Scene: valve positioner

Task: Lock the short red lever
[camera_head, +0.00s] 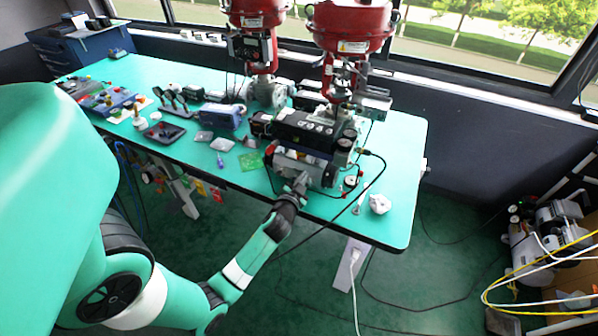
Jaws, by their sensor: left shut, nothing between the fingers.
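My left arm comes in from the left and reaches the table's front edge. My left gripper (298,184) is shut and empty, with its fingertips at the front of the valve positioner (304,168). I cannot tell whether they touch it. The positioner is a grey and black unit with gauges and hoses, mounted below a red actuator (350,22). Small red parts (342,193) show just right of the gripper, too small to tell whether one is the short red lever. The gripper may hide part of the unit's front. My right gripper is out of view.
The green table (400,190) carries a second red actuator (256,14), a dark tray (164,132) and a green circuit board (250,161). A black cable (376,178) loops right of the positioner.

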